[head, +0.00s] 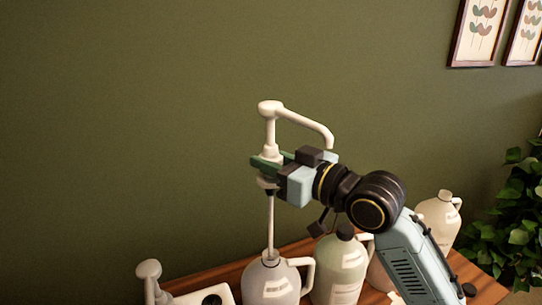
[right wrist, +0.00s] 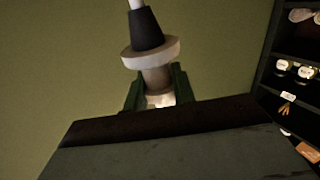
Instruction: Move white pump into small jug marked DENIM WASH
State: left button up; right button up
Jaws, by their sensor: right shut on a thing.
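The white pump (head: 270,135) is upright in the head view, its spout pointing right. My right gripper (head: 268,168) is shut on its collar, green fingers on either side. The pump's thin dip tube (head: 271,220) hangs down to the dark mouth of a pale grey handled jug (head: 272,285); its lower end is at or inside the opening. The collar is well above the jug's neck. The right wrist view shows the collar (right wrist: 152,52) between the fingers (right wrist: 157,90). No label reading DENIM WASH is legible. My left gripper is out of view.
A greenish jug with a dark cap (head: 340,265) stands close to the right. Another pale jug (head: 440,220) is farther right on the wooden table (head: 485,287). A second white pump head (head: 150,270) is at lower left. A plant (head: 515,210) borders the right side.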

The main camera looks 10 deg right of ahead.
jog(key=shift+f+b, duration=0.8)
jog(key=shift+f, duration=1.05)
jog(key=shift+f+b, duration=1.8)
jog(key=shift+f, duration=1.15)
jog(key=shift+f+b, duration=1.8)
jog(key=shift+f, duration=1.25)
jog(key=shift+f+b, duration=0.7)
jog(key=shift+f, duration=0.5)
